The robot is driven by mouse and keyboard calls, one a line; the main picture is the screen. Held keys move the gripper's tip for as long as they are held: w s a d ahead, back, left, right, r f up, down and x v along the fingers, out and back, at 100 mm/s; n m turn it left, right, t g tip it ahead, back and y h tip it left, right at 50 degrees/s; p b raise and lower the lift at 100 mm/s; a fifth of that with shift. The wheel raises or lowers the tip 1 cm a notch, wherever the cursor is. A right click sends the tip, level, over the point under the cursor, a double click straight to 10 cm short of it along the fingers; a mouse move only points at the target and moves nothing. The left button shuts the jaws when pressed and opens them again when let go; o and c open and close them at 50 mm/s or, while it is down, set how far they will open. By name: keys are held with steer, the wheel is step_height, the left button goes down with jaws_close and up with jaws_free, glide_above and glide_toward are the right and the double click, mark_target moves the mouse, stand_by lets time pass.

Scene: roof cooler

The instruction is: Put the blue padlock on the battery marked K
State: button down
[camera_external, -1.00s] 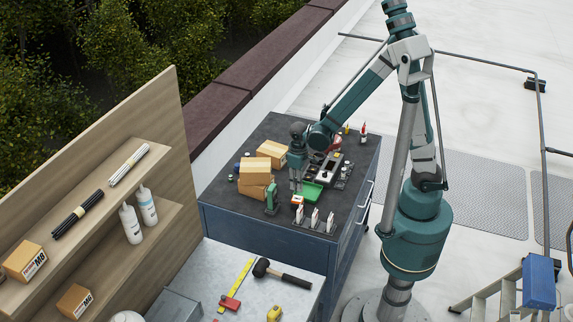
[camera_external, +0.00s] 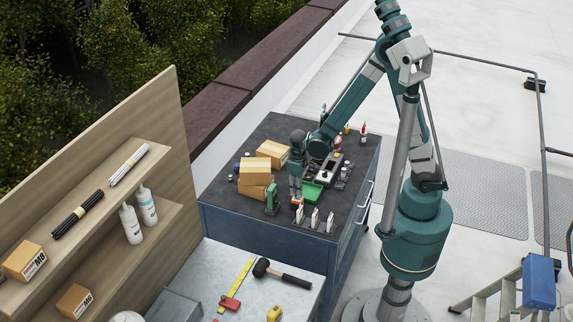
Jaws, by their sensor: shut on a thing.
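My gripper (camera_external: 297,197) points down over the dark top of the blue cabinet, just left of the green tray. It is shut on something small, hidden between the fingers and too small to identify. An orange and white object (camera_external: 297,206) shows directly below the fingertips; I cannot tell whether they touch. I cannot make out the blue padlock.
A green tray (camera_external: 312,192) lies right of my gripper, and a green upright object (camera_external: 271,199) stands to its left. Stacked cardboard boxes (camera_external: 254,172) are behind left. A grey bench in front holds a mallet (camera_external: 284,274). The cabinet's front left corner is mostly clear.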

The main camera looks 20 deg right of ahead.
steer(key=shift+f, duration=0.5)
steer(key=shift+f, duration=0.2)
steer(key=c, duration=2.4)
jaws_free()
steer(key=shift+r, duration=0.25)
steer(key=shift+r, duration=5.95)
